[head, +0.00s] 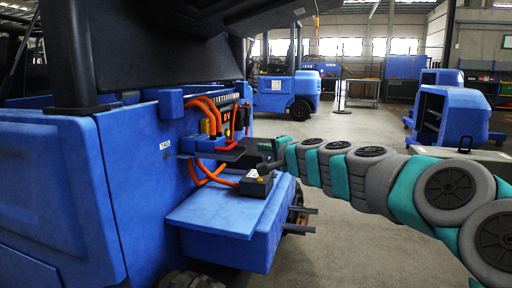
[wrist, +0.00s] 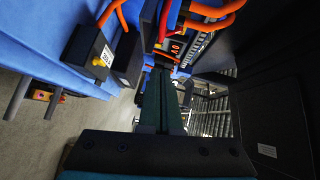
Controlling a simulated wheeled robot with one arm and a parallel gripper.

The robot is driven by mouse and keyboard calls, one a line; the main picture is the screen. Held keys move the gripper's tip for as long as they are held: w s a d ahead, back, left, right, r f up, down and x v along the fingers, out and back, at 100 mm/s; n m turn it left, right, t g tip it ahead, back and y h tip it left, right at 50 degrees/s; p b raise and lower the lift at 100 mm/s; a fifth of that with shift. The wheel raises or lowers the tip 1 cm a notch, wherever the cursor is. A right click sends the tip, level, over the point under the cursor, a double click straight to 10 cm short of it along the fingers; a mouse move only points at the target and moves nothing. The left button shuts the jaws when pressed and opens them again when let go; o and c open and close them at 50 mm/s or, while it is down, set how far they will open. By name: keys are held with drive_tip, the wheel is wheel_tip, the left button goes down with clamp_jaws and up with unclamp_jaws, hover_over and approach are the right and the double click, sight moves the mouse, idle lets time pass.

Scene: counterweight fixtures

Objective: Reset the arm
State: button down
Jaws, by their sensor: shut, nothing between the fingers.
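My gripper (head: 264,166) is at the open side of a blue forklift (head: 140,165), at the end of my grey and green arm. In the wrist view its two dark green fingers (wrist: 160,92) lie together, with nothing seen between them. In the head view the fingertips are small and partly lost against dark parts.
Orange cables (head: 207,112) loop in the forklift's open bay, close to my gripper. A blue ledge (head: 215,216) juts out below. Another forklift (head: 288,88) stands behind, and blue machine bodies (head: 448,115) stand at right. Open floor (head: 345,235) lies right of the ledge.

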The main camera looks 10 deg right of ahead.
drive_tip(key=s+a+f+n+g+y+p, duration=0.2)
drive_tip(key=s+a+f+n+g, duration=0.25)
drive_tip(key=s+a, duration=0.45)
drive_tip(key=s+a+f+n+g+y+p, duration=0.1)
drive_tip(key=s+a+f+n+g, duration=0.4)
drive_tip(key=s+a, duration=0.45)
drive_tip(key=s+d+f+n+g+h+p, duration=0.1)
drive_tip(key=s+d+f+n+g, duration=0.1)
drive_tip(key=s+f, duration=0.45)
drive_tip(key=s+d+f+n+g+h+p, duration=0.1)
drive_tip(key=s+d+f+n+g+h, duration=0.15)
drive_tip(key=s, duration=0.65)
drive_tip(key=s+d+f+g+h, duration=0.1)
drive_tip(key=s+d+f+g, duration=0.1)
drive_tip(key=s+d, duration=0.2)
drive_tip(key=s+d+f+g+h+p, duration=0.1)
drive_tip(key=s+d, duration=0.4)
drive_tip(key=s, duration=0.6)
wheel_tip(320, 180, down, 2)
drive_tip(key=shift+s+d+f+g+h, duration=0.1)
drive_tip(key=shift+s+d+g+h, duration=0.2)
drive_tip(key=shift+h, duration=0.45)
drive_tip(key=c, duration=1.6)
unclamp_jaws()
drive_tip(key=shift+w, duration=0.15)
